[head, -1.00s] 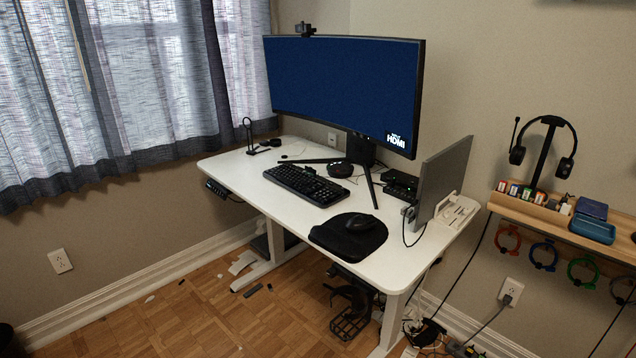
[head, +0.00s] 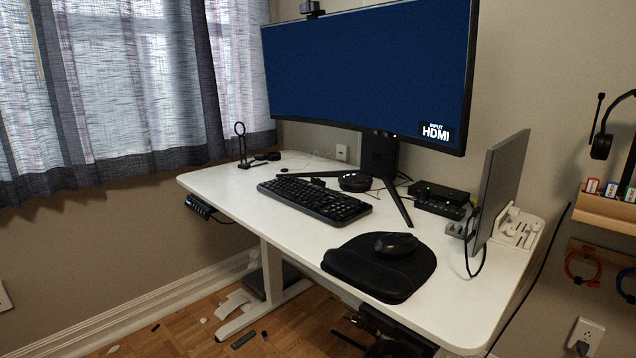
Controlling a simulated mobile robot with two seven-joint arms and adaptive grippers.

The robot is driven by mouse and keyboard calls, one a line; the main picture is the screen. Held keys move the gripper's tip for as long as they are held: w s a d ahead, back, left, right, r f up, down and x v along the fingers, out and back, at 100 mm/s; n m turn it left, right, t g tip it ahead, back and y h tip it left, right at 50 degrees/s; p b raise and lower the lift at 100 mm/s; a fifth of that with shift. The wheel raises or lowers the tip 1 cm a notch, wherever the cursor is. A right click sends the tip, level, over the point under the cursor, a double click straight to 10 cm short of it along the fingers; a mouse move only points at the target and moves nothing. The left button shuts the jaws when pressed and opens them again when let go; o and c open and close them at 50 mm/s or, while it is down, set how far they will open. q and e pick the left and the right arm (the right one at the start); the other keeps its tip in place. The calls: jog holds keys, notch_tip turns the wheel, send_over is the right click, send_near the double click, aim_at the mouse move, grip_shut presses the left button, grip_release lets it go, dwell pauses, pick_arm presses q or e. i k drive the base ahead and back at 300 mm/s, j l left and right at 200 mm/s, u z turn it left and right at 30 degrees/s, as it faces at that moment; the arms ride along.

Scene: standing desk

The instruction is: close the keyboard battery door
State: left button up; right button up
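A black keyboard (head: 314,199) lies on the white standing desk (head: 240,212), in front of the monitor stand, with its keys facing up. A small dark piece stands at its back edge near the middle; I cannot tell whether it is part of the keyboard. The battery door cannot be made out from here. Neither of my grippers is in the head view.
A large monitor (head: 365,70) stands behind the keyboard on splayed legs. A mouse (head: 395,244) sits on a black mouse pad (head: 372,270) to the right. A laptop (head: 497,190) stands upright at the right edge. The desk's front left is clear.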

aim_at(317, 181)
jog(key=i+l, duration=0.1)
jog(key=i, duration=0.15)
jog(key=i+l+u, duration=0.1)
jog(key=i+u, duration=0.25)
jog(key=i+l+u, duration=0.1)
jog(key=u, duration=0.25)
